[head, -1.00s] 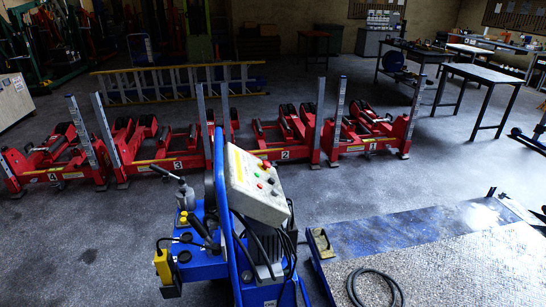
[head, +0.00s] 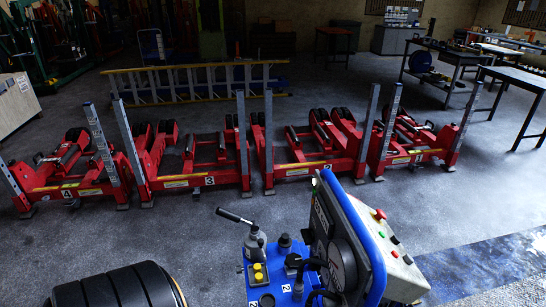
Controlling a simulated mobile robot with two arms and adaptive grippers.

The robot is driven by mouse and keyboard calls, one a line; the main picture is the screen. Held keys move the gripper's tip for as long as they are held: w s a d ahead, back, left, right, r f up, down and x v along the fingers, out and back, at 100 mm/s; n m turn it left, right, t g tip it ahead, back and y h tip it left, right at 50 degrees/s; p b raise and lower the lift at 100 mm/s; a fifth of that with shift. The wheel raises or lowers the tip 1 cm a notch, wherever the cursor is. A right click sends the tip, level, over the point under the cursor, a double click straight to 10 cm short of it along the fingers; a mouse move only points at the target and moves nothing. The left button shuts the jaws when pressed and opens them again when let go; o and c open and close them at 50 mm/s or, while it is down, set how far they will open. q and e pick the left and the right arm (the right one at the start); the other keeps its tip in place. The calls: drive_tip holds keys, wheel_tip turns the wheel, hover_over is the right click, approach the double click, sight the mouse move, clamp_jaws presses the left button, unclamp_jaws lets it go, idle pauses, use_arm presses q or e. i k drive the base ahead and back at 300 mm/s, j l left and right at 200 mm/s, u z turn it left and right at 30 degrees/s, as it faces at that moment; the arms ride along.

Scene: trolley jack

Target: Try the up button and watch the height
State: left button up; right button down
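The control box (head: 404,283) is pale grey and sits on a blue trolley unit (head: 378,262) at the bottom right of the head view. Its button face is seen at a steep angle. I cannot tell which is the up button. Red lifting jacks (head: 175,184) with upright grey posts stand in a row on the floor behind, numbered 4 to 1 from left to right. Neither of my grippers is in view.
A black, rounded, ridged object (head: 118,289) fills the bottom left corner. A yellow ladder (head: 195,83) lies on edge behind the jacks. Dark workbenches (head: 440,75) stand at the back right. Grey floor between the jacks and the trolley unit is clear.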

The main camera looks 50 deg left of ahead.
sight(407, 258)
drive_tip(key=j, duration=0.65)
drive_tip(key=k+j, duration=0.15)
drive_tip(key=j, duration=1.2)
drive_tip(key=k, duration=0.05)
